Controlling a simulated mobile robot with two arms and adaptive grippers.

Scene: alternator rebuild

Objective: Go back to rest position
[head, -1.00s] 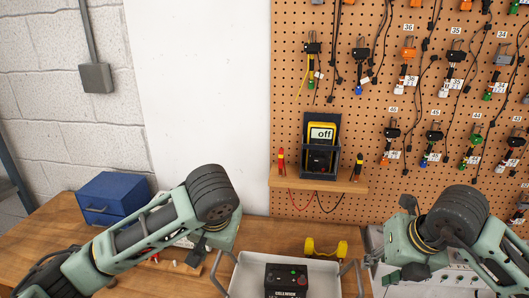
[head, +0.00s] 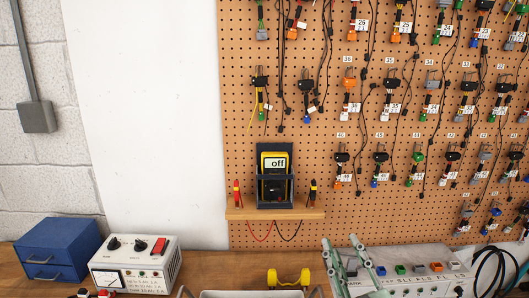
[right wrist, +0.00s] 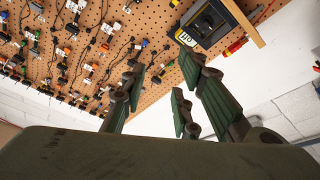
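My right gripper (head: 342,244) shows at the bottom of the head view, in front of the grey bench instrument. Its green fingers point up and stand apart. In the right wrist view the right gripper (right wrist: 160,80) is open, with nothing between its fingers. Beyond them is the brown pegboard (right wrist: 150,20). My left gripper is out of view.
The pegboard (head: 240,130) holds several hanging connectors and cables. A yellow multimeter (head: 274,162) reading "off" stands on a wooden shelf (head: 240,214). Below are a blue drawer box (head: 60,245), a white meter box (head: 135,262), a yellow part (head: 289,279) and a grey instrument (head: 425,262).

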